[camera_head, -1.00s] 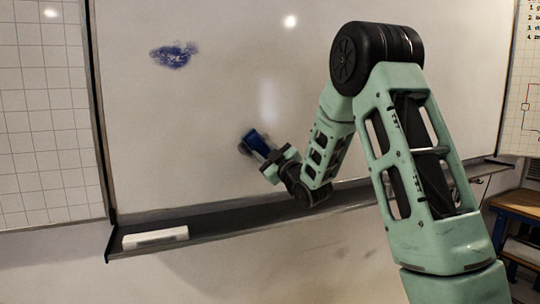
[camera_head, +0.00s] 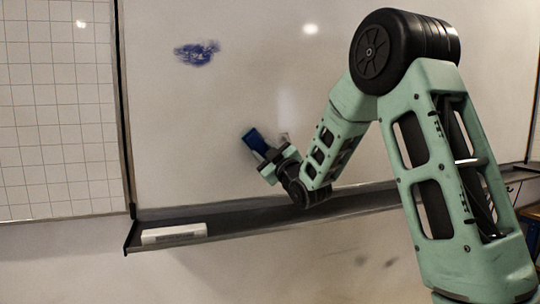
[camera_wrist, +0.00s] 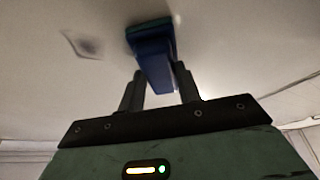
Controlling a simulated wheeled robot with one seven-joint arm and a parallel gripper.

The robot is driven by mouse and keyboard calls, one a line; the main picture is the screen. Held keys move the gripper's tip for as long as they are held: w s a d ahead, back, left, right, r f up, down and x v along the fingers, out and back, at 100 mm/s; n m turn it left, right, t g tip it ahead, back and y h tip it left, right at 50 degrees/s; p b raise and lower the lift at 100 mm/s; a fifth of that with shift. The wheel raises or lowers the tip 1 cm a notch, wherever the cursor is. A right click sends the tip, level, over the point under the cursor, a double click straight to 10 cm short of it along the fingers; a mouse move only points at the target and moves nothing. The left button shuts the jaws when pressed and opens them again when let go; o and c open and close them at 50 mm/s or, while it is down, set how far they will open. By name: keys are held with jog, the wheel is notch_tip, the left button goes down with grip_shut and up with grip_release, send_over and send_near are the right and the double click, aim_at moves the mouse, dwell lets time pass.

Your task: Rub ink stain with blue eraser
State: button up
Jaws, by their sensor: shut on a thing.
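The ink stain (camera_head: 197,53) is a dark blue smudge on the upper left of the whiteboard (camera_head: 225,120). My gripper (camera_head: 266,158) is shut on the blue eraser (camera_head: 255,142), below and to the right of the stain. In the wrist view the eraser (camera_wrist: 155,60) sits between the two dark fingers (camera_wrist: 160,88), with a dark green pad at its far end near the board. I cannot tell whether the pad touches the board. A faint grey mark (camera_wrist: 87,46) shows left of the eraser in the wrist view.
A dark tray ledge (camera_head: 250,216) runs along the board's lower edge, with a white block (camera_head: 174,234) at its left end. A gridded board (camera_head: 58,120) stands to the left. The board between eraser and stain is clear.

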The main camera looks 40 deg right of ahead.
jog(key=shift+d+r, duration=0.1)
jog(key=shift+r, duration=0.35)
jog(key=shift+d, duration=0.1)
jog(key=shift+s+d+f+b, duration=0.1)
jog(key=shift+s+d+b, duration=0.35)
jog(key=shift+d, duration=0.65)
jog(key=shift+s+d+b, duration=0.25)
jog(key=shift+d+b, duration=0.45)
jog(key=shift+d, duration=0.35)
jog(key=shift+s+d+f+b, duration=0.1)
jog(key=shift+s+d+b, duration=0.35)
jog(key=shift+d, duration=0.65)
jog(key=shift+s+d+r+b, duration=0.15)
jog(key=shift+d+b, duration=0.1)
jog(key=shift+d, duration=0.45)
jog(key=shift+s+d+f+b, duration=0.1)
jog(key=shift+d+b, duration=0.2)
jog(key=shift+d, duration=0.4)
jog(key=shift+s+d+r+b, duration=0.15)
jog(key=shift+d+b, duration=0.1)
jog(key=shift+d, duration=0.45)
jog(key=shift+f+b, duration=0.15)
jog(key=shift+b, duration=0.2)
jog(key=shift+s, duration=0.1)
jog(key=shift+a, duration=0.1)
